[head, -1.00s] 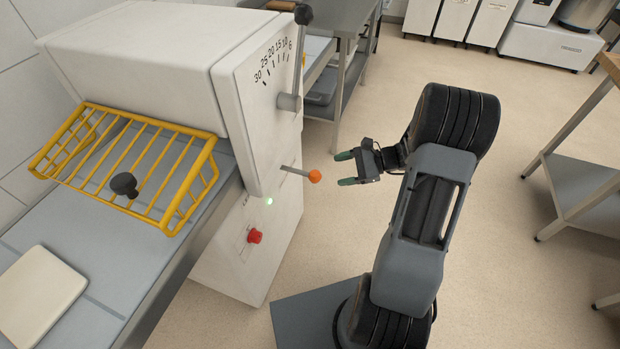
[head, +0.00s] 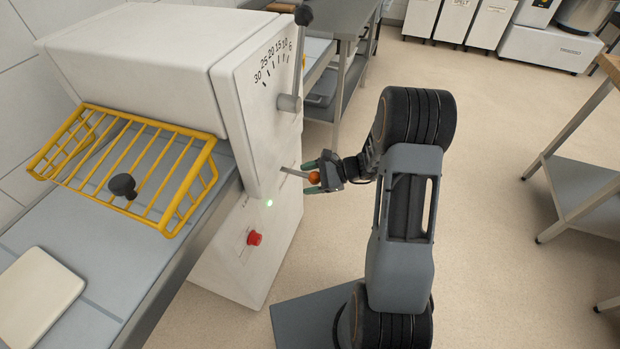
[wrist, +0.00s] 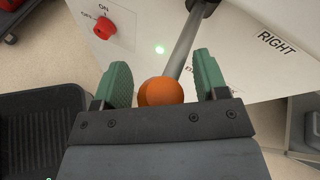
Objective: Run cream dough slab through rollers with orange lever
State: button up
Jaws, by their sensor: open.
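The orange lever knob (head: 314,178) sits at the end of a thin metal rod on the front panel of the white sheeter (head: 255,110). My gripper (head: 320,174) is open around it. In the wrist view the orange knob (wrist: 160,92) lies between the two green fingers of my gripper (wrist: 158,88), nearer the left finger; a gap shows on the right. The cream dough slab (head: 38,298) lies flat on the grey belt (head: 100,285) at lower left, before the yellow guard (head: 130,165). The rollers are hidden inside the housing.
A black-knobbed thickness lever (head: 303,50) stands upright by the number scale. A red switch knob (head: 254,238) and a lit green lamp (head: 269,203) are below. A steel table (head: 345,60) stands behind; open floor lies to the right.

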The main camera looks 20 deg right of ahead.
jog(key=shift+c, duration=0.2)
jog(key=c, duration=1.1)
